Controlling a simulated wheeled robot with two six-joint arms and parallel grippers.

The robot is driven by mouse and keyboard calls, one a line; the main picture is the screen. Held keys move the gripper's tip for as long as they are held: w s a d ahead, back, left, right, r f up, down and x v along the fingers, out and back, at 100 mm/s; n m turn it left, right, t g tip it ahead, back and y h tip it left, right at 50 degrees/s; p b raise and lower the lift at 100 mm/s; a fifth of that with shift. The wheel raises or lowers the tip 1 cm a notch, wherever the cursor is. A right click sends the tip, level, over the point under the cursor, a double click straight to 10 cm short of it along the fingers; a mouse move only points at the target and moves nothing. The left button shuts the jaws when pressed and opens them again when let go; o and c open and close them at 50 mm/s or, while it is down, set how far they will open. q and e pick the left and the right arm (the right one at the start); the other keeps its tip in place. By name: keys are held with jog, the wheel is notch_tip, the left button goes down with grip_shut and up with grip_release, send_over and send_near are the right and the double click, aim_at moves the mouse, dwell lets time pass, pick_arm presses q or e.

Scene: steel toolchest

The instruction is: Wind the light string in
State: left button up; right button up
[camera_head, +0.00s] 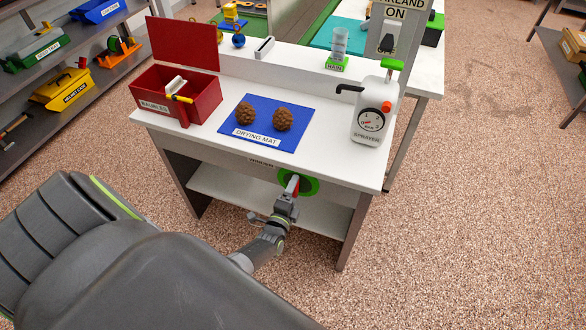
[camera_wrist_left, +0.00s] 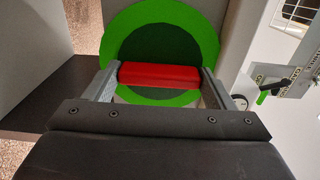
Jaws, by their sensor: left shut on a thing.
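The winder is a green disc (camera_head: 312,186) with a dark green centre, on the front of the white bench under the label WINDER. It also shows in the left wrist view (camera_wrist_left: 209,38). A red handle (camera_wrist_left: 160,74) crosses the disc's face. My left gripper (camera_head: 291,188) is at the disc, its fingers on both ends of the red handle, shut on it. In the left wrist view my left gripper (camera_wrist_left: 158,82) has one finger at each end of the handle. The light string cannot be made out near the winder. My right gripper is not in view.
On the white bench top (camera_head: 320,125) are a red open box (camera_head: 207,95), a blue drying mat (camera_head: 297,139) with two brown cones, a white sprayer (camera_head: 372,112) and a rain gauge (camera_head: 338,46). A shelf (camera_head: 225,190) lies below the winder. Floor right of the bench is clear.

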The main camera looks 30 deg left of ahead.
pick_arm(q)
jog(key=shift+f, duration=0.1)
jog(key=o, duration=1)
